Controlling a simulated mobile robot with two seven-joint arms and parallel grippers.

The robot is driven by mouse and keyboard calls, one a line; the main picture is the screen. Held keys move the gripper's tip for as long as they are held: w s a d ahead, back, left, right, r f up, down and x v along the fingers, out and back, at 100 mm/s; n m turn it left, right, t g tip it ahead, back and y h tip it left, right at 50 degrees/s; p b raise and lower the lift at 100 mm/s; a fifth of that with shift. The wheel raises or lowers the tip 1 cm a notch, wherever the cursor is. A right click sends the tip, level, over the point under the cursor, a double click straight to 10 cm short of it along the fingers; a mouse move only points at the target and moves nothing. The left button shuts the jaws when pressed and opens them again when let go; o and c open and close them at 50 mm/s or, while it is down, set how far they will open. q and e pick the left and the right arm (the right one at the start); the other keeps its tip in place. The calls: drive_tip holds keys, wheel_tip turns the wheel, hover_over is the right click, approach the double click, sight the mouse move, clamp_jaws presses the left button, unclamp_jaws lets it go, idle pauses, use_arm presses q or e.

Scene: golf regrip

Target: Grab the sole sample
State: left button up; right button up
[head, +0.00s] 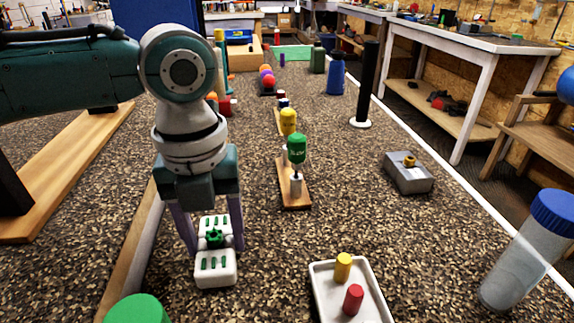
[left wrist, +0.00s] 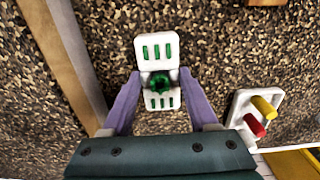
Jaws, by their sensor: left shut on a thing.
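The sole sample (head: 215,268) is a white two-lobed piece with green slots and a green star-shaped stud (head: 214,238) at its narrow middle. My left gripper (head: 215,246) points down, with one purple finger on each side of that narrow middle, shut on it. In the left wrist view the sole sample (left wrist: 155,48) lies between the tips of the purple fingers of my left gripper (left wrist: 160,80). I cannot tell if it touches the speckled surface below. My right gripper is not in view.
A white tray (head: 321,285) with a yellow and a red peg stands to the right. A wooden stand (head: 292,190) with a green-capped item is behind it. A grey box (head: 408,174) and a blue-capped clear tube (head: 520,255) are further right. A wooden rail (head: 130,262) runs along the left.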

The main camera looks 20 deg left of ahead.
use_arm(q)
clamp_jaws()
